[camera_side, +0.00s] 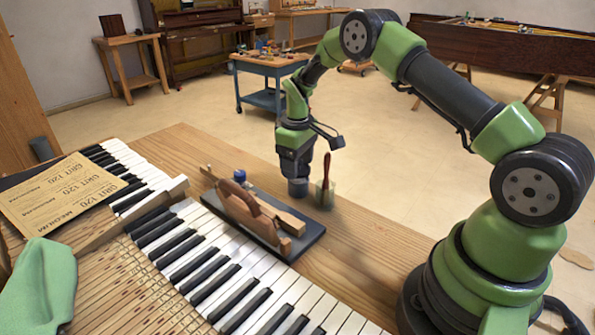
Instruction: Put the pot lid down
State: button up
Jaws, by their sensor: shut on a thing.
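My gripper (298,177) points down over the wooden bench, just left of the pot. It is shut on a small dark grey round piece, which looks like the pot lid (298,188). Its fingers are dark and hard to make out against the piece. Whether the lid touches the bench or hangs just above it, I cannot tell.
Piano keys (215,245), sandpaper sheets (65,195) and a green cloth (40,285) are farther left. Bare bench (350,260) lies in front of the pot.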

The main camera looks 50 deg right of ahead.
jog(key=r, duration=0.7)
jog(key=shift+s+a+r, duration=0.2)
jog(key=shift+a+r, duration=0.15)
jog(key=s+a+r+m, duration=0.1)
jog(key=s+a+r, duration=0.2)
jog(key=s+a, duration=0.3)
jog(key=n, duration=0.1)
send_over(344, 229)
notch_tip(344, 229, down, 6)
jog(key=shift+f, duration=5.25)
jog(key=shift+f, duration=0.1)
jog(key=o, duration=0.9)
